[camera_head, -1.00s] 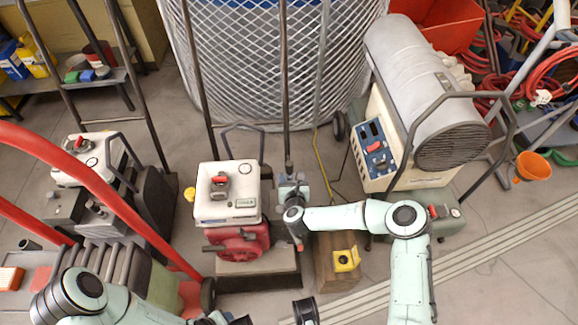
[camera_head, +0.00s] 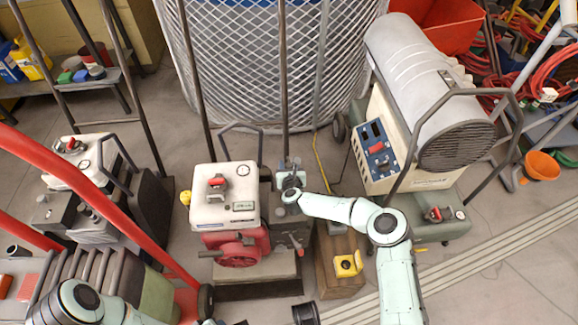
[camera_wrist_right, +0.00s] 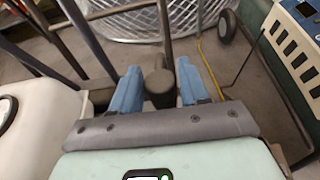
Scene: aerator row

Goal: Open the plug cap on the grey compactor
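My right gripper (camera_head: 288,163) is at the right side of the white-tanked machine (camera_head: 224,191), above a grey body (camera_head: 287,222) with a red-tipped lever. In the right wrist view its two blue fingers (camera_wrist_right: 160,90) stand apart, on either side of a dark grey round cap-like piece (camera_wrist_right: 159,84). Whether the fingers touch it is hard to tell. A dark upright post shows just behind that piece. I cannot tell for sure that it is the plug cap. My left arm shows at the lower left; its gripper is out of view.
A grey drum heater (camera_head: 418,85) on a cream base stands at the right. A wooden block (camera_head: 336,267) with a yellow piece is in front of it. Another white-topped grey machine (camera_head: 85,165) and red bars are at the left. A mesh cage (camera_head: 275,60) stands behind.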

